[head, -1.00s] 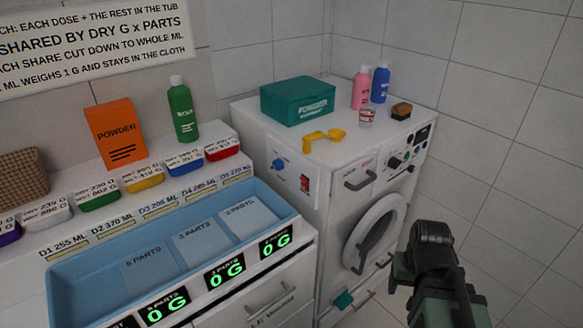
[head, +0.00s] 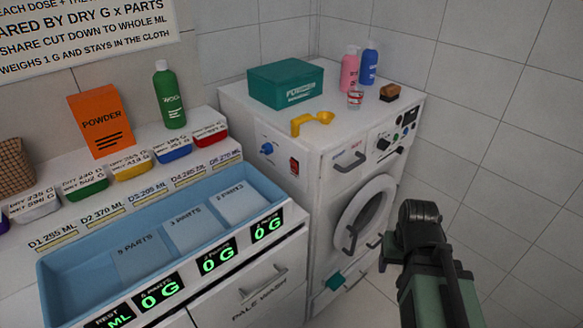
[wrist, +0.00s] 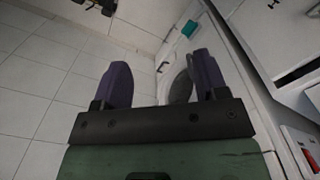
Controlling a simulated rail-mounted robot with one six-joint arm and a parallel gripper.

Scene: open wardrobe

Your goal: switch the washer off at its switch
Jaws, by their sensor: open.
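The white washer (head: 330,160) stands right of the counter, its round door (head: 366,215) facing the front. A red rocker switch (head: 295,166) is on its left-hand side panel, beside a blue knob (head: 267,149). In the wrist view a red part (wrist: 305,150) at the lower right edge looks like this switch, partly cut off. My gripper (wrist: 162,82) is open and empty, its two dark fingers apart and pointing toward the floor and the washer's door. It touches nothing that I can see. In the head view my arm is in front and right of the washer.
A teal box (head: 286,83), a yellow scoop (head: 311,122), bottles (head: 349,69) and a brush (head: 389,93) are on the washer. A blue tray (head: 150,195) with lit displays is on the counter to the left. Floor is free right of the washer.

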